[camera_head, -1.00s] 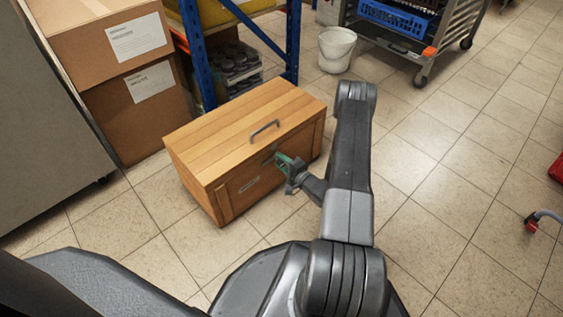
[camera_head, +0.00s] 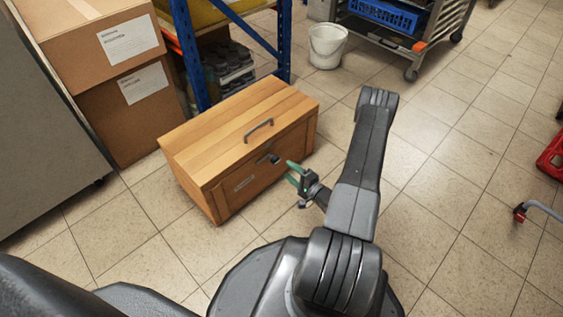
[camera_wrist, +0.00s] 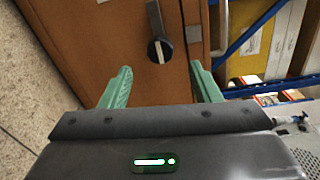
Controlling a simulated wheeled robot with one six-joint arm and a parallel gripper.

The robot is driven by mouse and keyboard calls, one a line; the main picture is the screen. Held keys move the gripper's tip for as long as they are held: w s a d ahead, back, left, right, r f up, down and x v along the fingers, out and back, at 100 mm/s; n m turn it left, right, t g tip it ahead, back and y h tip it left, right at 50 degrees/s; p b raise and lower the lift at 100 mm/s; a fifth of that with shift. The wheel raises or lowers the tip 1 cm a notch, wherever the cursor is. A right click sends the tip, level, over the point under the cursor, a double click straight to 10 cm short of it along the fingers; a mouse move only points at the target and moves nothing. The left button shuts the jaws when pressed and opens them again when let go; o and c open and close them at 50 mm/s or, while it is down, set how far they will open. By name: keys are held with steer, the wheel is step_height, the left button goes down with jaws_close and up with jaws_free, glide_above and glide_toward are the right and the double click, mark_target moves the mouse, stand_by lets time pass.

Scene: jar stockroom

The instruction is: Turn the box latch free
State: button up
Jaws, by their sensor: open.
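The wooden box (camera_head: 238,143) stands on the floor with its lid down and a grey handle on top. Its latch (camera_head: 274,158) is a dark knob with a grey arm on the front face, near the lid seam. In the wrist view the latch (camera_wrist: 158,50) has a pale stripe, and its arm runs roughly parallel to the seam, beside a small metal plate (camera_wrist: 193,33). My gripper (camera_head: 292,175) is open and empty in front of the latch, apart from it. In the wrist view the green fingers of my gripper (camera_wrist: 164,82) are spread, with the knob beyond and between them.
Cardboard boxes (camera_head: 92,75) and a blue-framed shelf (camera_head: 190,50) stand behind the box. A white bucket (camera_head: 326,48) and a metal rack with a blue crate (camera_head: 388,16) are at the back. The tiled floor to the right is mostly clear.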

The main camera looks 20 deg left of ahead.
steer(key=shift+p+v, duration=0.45)
steer(key=shift+v, duration=1.95)
steer(key=s+d+r+p, duration=0.3)
steer(key=s+d+r, duration=0.1)
steer(key=d+r, duration=0.3)
steer(key=shift+d, duration=1.1)
steer(key=shift+a, duration=0.1)
steer(key=w+a+f+b, duration=0.3)
steer(key=w+a+f, duration=0.1)
steer(key=a+f, duration=0.3)
steer(key=shift+a, duration=1.05)
